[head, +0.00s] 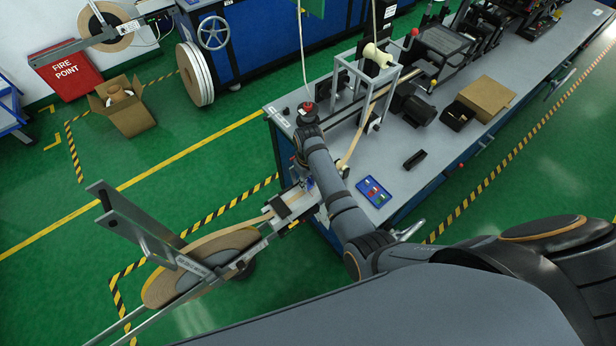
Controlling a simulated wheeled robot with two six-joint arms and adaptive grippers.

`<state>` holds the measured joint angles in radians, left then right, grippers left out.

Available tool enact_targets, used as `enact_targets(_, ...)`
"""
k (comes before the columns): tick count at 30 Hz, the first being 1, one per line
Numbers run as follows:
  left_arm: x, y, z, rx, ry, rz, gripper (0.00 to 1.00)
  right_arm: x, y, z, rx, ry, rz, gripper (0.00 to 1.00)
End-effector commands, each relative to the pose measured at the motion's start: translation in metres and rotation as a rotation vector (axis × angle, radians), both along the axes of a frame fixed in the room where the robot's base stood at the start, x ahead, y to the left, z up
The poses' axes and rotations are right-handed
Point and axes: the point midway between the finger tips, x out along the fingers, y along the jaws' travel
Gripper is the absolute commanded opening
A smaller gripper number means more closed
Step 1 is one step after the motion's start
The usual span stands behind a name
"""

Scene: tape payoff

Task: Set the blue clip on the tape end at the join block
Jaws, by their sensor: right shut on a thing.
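My right gripper (304,178) hangs at the end of my right arm, close over the table's near left corner, partly hidden by the arm. It is shut on a small blue thing, which looks like the blue clip (309,185); little of it shows. The join block, seemingly the dark block (289,204) on a metal plate, is just left of and below the gripper. Tan tape (240,226) runs from the large reel (200,268) to this block. I cannot tell whether the clip touches the tape. My left gripper is not in view.
A blue tray (374,191) with small coloured pieces lies on the grey table (401,183). A black holder (414,160) lies beyond it, and a cardboard box (486,98) stands farther right. A metal frame with a pale spool (377,54) stands behind my arm.

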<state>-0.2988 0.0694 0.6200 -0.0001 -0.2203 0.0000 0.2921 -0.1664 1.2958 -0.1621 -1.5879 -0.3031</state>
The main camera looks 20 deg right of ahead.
Motion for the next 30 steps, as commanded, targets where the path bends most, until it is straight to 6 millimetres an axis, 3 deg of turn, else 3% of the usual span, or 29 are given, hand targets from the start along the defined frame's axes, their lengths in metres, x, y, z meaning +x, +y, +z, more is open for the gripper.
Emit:
enact_targets(12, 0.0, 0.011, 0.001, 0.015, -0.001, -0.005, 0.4, 0.0, 0.0, -0.006, 0.0, 0.0, 0.0, 0.0)
enact_targets(30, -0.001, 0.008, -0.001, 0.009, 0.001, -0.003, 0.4, 0.0, 0.0, -0.017, 0.001, 0.0, 0.0, 0.0)
